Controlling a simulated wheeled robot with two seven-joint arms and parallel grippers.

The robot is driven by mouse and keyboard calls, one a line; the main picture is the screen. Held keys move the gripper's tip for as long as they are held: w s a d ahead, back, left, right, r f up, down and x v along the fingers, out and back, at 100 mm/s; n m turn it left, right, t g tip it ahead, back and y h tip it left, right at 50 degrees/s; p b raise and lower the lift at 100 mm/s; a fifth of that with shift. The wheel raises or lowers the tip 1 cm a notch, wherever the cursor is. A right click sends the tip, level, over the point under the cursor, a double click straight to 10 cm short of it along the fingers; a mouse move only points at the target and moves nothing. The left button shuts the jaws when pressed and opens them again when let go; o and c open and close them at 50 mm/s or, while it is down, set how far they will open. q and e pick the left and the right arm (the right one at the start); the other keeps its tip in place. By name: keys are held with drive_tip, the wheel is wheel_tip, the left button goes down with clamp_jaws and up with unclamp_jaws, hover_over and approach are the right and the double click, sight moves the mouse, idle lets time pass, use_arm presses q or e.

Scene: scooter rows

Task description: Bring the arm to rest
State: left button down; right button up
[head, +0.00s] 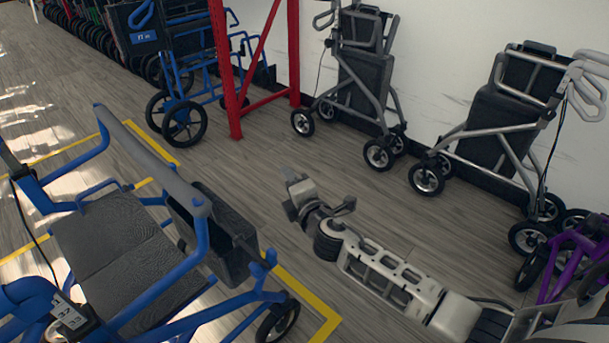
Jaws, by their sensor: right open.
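My right arm (390,275) reaches in from the lower right over the grey plank floor. Its gripper (318,194) is open, with nothing seen between its fingers. The gripper is clear of the vehicles around it. It is to the right of a blue-framed wheeled walker or scooter (180,265) with a dark seat and a dark bag. My left gripper is not seen.
Two grey wheeled walkers (363,75) (490,120) stand along the white wall. A red upright frame (224,70) and another blue vehicle (185,45) stand at the back. A purple frame (570,262) is at right. Yellow lines (305,292) mark the floor; the middle floor is free.

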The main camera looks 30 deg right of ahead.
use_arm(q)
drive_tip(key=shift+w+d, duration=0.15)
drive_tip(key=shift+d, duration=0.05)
use_arm(e)
drive_tip(key=shift+w+d, duration=0.25)
drive_tip(key=shift+d, duration=0.45)
use_arm(q)
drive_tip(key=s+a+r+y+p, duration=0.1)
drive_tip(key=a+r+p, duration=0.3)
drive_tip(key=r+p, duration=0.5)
drive_tip(key=p, duration=0.4)
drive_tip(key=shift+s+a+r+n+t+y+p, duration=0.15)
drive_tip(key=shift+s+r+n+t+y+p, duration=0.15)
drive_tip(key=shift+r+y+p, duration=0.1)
use_arm(e)
drive_tip(key=s+a+r+m+g+y, duration=0.1)
drive_tip(key=s+a+r+m+g, duration=0.1)
drive_tip(key=s+m, duration=0.4)
drive_tip(key=s+a+r+m+g+y, duration=0.1)
drive_tip(key=s+a+m, duration=0.3)
drive_tip(key=s, duration=0.8)
drive_tip(key=s+a+r+m+g+y, duration=0.1)
drive_tip(key=s+a+r+m+g, duration=0.1)
drive_tip(key=s+m, duration=0.5)
drive_tip(key=shift+s+a+r+m+g, duration=0.35)
drive_tip(key=shift+s+a+r, duration=0.25)
drive_tip(key=shift+s+r, duration=0.25)
drive_tip(key=shift+y, duration=0.3)
drive_tip(key=shift+c, duration=0.5)
